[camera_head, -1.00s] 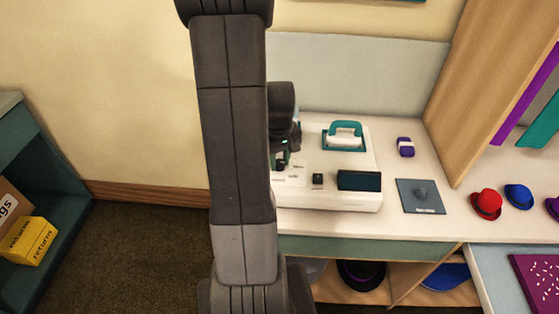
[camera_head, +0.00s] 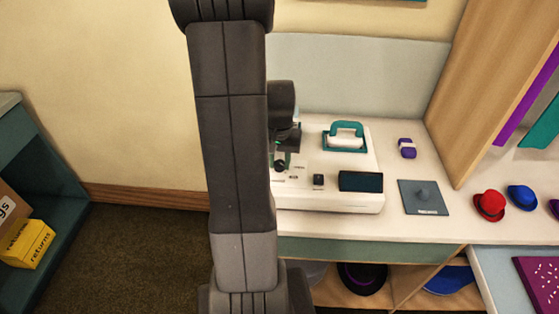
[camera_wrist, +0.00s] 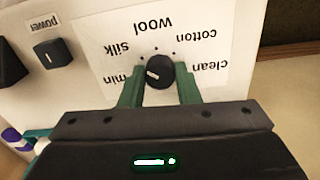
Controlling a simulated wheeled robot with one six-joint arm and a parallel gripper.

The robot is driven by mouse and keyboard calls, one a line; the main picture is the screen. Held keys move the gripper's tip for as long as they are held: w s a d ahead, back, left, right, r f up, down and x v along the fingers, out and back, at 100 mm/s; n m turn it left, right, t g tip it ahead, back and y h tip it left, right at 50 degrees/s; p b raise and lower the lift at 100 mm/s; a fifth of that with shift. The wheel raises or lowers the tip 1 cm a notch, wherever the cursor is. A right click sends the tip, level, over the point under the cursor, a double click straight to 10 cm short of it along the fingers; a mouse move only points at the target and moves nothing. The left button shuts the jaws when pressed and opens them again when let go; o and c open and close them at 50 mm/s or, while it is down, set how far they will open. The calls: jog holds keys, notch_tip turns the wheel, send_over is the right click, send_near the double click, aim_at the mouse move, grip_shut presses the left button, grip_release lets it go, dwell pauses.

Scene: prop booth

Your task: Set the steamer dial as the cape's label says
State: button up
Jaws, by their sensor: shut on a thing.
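The steamer (camera_head: 330,200) is a white box with a teal-handled iron on top, standing on the counter. Its dial (camera_wrist: 160,72) is a black round knob with a white pointer mark. Upside-down words ring it in the wrist view: min, silk, wool, cotton, clean. The mark points left, nearest "min". My gripper (camera_wrist: 160,88) has its green fingers on either side of the dial, shut on it. In the head view my gripper (camera_head: 284,160) is at the steamer's left part, partly behind my arm. No readable cape label shows.
A power switch (camera_wrist: 52,54) and a dark screen (camera_head: 361,181) are on the steamer. A grey plate (camera_head: 423,197), a purple item (camera_head: 407,148), and red (camera_head: 489,205) and blue (camera_head: 521,197) hats lie to the right. Purple and teal cloths hang at the right edge.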

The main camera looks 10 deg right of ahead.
aim_at(280, 163)
dwell(0.4)
jog(key=o, duration=1)
jog(key=shift+r, duration=0.1)
notch_tip(280, 163, up, 14)
jog(key=shift+f, duration=0.15)
notch_tip(280, 163, down, 14)
jog(key=shift+r, duration=0.1)
dwell(0.4)
